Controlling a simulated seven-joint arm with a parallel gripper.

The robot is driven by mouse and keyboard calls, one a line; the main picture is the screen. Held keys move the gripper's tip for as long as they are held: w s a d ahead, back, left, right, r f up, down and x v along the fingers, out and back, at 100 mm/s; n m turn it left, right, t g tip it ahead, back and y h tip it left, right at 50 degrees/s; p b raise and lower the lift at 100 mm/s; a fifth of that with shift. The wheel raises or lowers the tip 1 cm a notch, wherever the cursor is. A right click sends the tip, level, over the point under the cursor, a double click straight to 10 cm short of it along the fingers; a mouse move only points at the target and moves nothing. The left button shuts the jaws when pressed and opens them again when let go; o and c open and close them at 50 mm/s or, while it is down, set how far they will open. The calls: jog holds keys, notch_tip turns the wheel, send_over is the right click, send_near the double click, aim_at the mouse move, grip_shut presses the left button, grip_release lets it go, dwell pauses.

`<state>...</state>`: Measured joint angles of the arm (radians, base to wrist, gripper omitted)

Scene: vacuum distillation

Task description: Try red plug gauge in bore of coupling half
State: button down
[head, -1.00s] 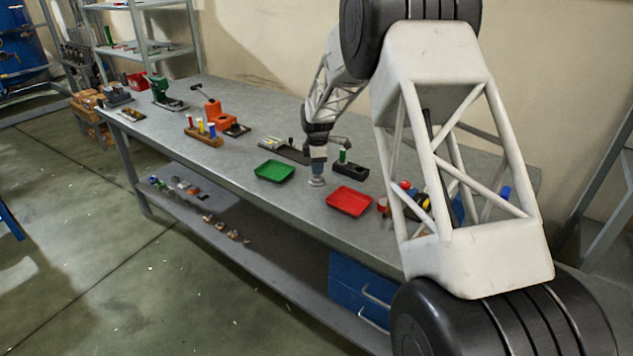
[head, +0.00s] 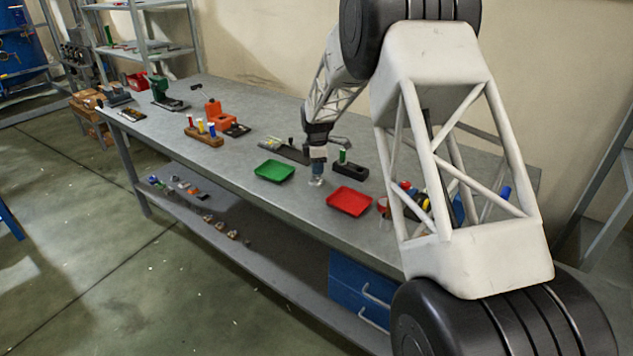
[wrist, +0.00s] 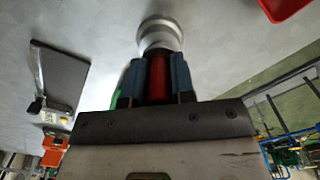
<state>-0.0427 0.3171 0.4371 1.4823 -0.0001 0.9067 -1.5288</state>
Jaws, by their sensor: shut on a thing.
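The coupling half (head: 316,182) is a pale metal round piece on the bench between the green and red trays. My gripper (head: 317,171) is directly above it, pointing down. In the wrist view the blue fingers are shut on the red plug gauge (wrist: 158,80), one on each side. The gauge lines up with the round metal coupling half (wrist: 161,30). Its lower end meets or nearly meets the coupling half. The bore is hidden, so I cannot tell whether the gauge tip is inside.
A green tray (head: 274,171) lies left and a red tray (head: 349,201) right of the coupling half. A black block with a green piece (head: 350,169) stands close behind. An orange device (head: 217,115) and a wooden rack (head: 204,137) are further left. The bench front between the trays is clear.

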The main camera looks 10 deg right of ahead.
jog(key=shift+r, duration=2.45)
